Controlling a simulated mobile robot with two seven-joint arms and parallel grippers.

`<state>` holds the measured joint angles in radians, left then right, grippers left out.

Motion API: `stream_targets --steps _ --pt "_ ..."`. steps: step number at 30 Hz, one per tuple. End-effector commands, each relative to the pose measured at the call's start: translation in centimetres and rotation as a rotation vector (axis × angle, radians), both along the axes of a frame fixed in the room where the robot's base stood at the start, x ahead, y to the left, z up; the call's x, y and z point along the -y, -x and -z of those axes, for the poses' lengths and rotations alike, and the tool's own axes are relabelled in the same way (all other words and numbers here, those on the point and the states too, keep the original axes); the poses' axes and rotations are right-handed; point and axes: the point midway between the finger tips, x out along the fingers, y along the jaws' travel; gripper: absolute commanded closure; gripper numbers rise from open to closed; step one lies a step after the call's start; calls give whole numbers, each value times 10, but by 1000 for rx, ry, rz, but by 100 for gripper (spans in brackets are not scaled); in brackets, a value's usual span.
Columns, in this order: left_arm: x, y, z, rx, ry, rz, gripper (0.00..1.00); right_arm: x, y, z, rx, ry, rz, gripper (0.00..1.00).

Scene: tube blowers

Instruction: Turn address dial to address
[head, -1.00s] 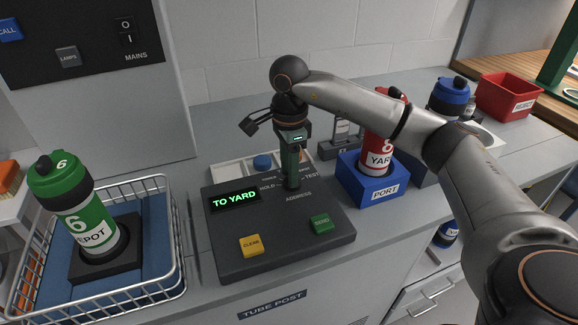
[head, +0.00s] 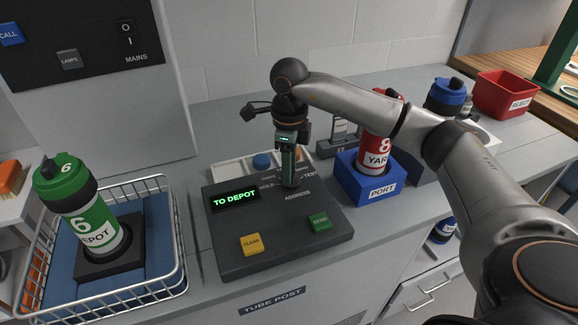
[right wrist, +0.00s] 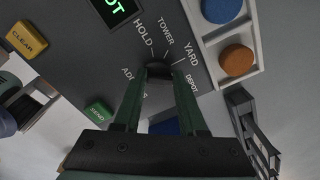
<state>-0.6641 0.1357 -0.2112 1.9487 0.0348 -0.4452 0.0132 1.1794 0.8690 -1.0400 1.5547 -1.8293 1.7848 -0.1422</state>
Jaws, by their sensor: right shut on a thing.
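The address dial (right wrist: 160,69) is a small black knob on the dark control panel (head: 240,262). In the right wrist view, labels HOLD, TOWER, YARD and DEPOT stand around it. My right gripper (head: 290,184) points down at the panel and is shut on the dial; its green fingers (right wrist: 160,85) sit on both sides of the knob. In the head view the gripper hides the dial. The display (head: 235,199) reads "TO DEPOT" in green. A green canister (head: 82,212) marked 6 and DEPOT stands in a black holder at the left. My left gripper is not in view.
A yellow CLEAR button (head: 251,244) and a green SEND button (head: 319,222) sit on the panel front. A wire basket (head: 182,262) is left of the panel. A red canister (head: 372,155) stands in the blue PORT block (head: 372,192) at the right. A red bin (head: 508,92) is farther back.

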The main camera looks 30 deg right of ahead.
Motion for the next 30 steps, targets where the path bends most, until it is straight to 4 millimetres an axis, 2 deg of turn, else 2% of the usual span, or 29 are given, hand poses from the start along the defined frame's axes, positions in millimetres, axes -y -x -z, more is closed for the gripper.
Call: stream_targets --steps 13,14,15,22,30 --pt "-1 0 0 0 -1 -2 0 1 0 -1 1 2 12 100" --pt "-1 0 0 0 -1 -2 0 1 0 -1 1 2 12 58" --pt "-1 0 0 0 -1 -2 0 1 0 -1 1 2 12 54" --pt "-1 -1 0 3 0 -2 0 1 0 0 0 1 10 29" --pt "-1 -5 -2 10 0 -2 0 0 0 -2 1 1 9 29"
